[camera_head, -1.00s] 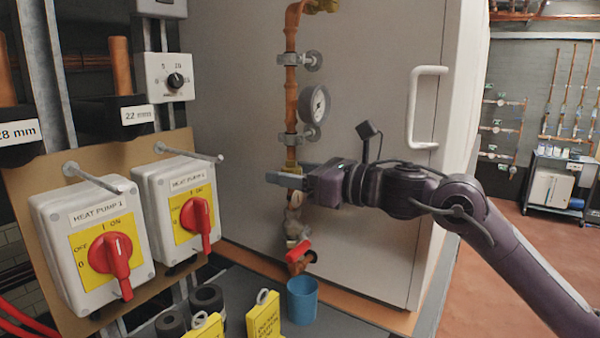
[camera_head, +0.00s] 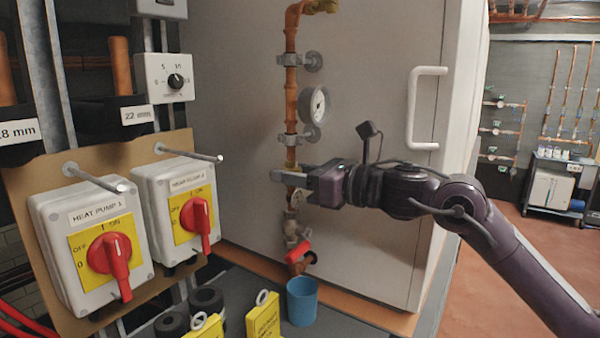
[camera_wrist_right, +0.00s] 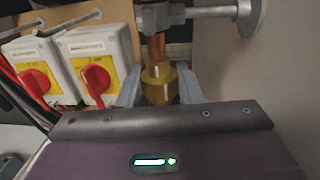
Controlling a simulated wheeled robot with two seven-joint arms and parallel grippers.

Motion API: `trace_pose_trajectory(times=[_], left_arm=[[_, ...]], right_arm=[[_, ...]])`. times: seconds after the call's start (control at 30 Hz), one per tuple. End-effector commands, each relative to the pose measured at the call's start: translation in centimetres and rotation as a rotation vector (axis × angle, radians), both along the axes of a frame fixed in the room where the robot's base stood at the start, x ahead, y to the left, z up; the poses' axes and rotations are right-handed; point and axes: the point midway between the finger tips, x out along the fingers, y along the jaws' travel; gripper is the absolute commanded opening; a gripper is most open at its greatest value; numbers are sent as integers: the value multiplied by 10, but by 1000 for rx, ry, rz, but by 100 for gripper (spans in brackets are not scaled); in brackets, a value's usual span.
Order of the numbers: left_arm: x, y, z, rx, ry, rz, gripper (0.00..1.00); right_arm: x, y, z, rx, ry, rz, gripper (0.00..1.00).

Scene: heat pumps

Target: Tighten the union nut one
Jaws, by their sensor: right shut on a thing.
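The brass union nut (camera_wrist_right: 158,85) sits on the vertical copper pipe in front of the pale cabinet. In the right wrist view it stands upright between the two grey fingers of my right gripper (camera_wrist_right: 160,92). In the head view the right gripper (camera_head: 292,178) reaches in from the right, roughly level, below the pressure gauge (camera_head: 319,104). Its fingers are shut on the nut and hide most of it there. My left gripper is not in view.
Pipe clamps (camera_head: 291,139) hold the pipe above the gripper. A red-handled valve (camera_head: 299,252) and a blue cup (camera_head: 302,303) are below. Two switch boxes (camera_head: 90,240) with red knobs and protruding rods stand left. A white cabinet handle (camera_head: 426,105) is at the right.

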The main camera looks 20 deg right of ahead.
Motion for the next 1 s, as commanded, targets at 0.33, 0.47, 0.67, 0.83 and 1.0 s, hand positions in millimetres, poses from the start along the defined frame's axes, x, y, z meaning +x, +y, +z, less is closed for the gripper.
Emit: trace_pose_trajectory(times=[0.33, 0.47, 0.67, 0.83, 1.0], left_arm=[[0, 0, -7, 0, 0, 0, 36], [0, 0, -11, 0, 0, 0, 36], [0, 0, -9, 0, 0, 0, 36], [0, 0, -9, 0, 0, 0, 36], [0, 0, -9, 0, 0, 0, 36]], right_arm=[[-1, 1, -2, -2, -2, -70, 1], [-1, 2, -2, -2, -2, -182, 1], [0, 2, 0, -1, 0, -342, 1], [0, 0, -1, -1, 2, -356, 49], [0, 0, 0, -1, 1, -355, 55]])
